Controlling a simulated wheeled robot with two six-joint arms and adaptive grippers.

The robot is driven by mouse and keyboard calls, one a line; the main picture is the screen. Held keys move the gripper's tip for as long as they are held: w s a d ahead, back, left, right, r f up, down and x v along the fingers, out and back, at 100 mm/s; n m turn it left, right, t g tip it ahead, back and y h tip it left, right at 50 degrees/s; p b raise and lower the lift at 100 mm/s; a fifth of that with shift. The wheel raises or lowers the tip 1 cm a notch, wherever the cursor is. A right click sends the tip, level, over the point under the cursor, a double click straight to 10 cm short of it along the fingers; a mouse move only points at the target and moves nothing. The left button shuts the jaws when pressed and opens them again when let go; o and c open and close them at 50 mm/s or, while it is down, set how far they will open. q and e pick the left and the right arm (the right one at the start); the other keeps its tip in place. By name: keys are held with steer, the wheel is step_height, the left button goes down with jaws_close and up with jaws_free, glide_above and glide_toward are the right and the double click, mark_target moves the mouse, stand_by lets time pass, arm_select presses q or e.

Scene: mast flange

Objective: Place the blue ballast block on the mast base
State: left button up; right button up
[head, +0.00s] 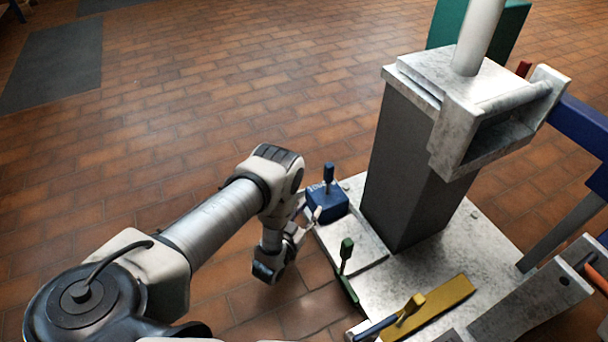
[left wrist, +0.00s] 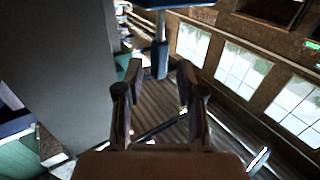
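The blue ballast block (head: 327,204) has an upright blue handle (head: 328,175). It appears to rest on the pale mast base (head: 360,255), near its left edge beside the grey mast column (head: 400,170). My left gripper (head: 309,222) is just left of the block, its fingers pointing towards it. In the left wrist view the gripper (left wrist: 160,85) is open and empty. The blue handle (left wrist: 160,52) shows upside down beyond and between the fingertips, with the block (left wrist: 172,3) cut off at the top edge. My right gripper is not in view.
A green-handled piece (head: 346,255) stands close to the gripper at the base's front left. A yellow bar (head: 440,305) with a handle lies at the front. A pale bracket (head: 500,125) juts from the column top. The brick floor (head: 230,100) at left is clear.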

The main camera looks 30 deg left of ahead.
arm_select(q)
steer(key=s+d+f+g+h, duration=0.1)
steer(key=s+d+f+g, duration=0.15)
steer(key=s+g, duration=0.55)
steer(key=s+d+f+g, duration=0.1)
steer(key=s+d+g, duration=0.35)
steer(key=s, duration=0.55)
steer(key=s+r+g, duration=0.4)
steer(key=s+g, duration=0.1)
steer(key=s, duration=0.6)
steer(key=shift+s+r, duration=0.25)
steer(key=shift+r, duration=0.05)
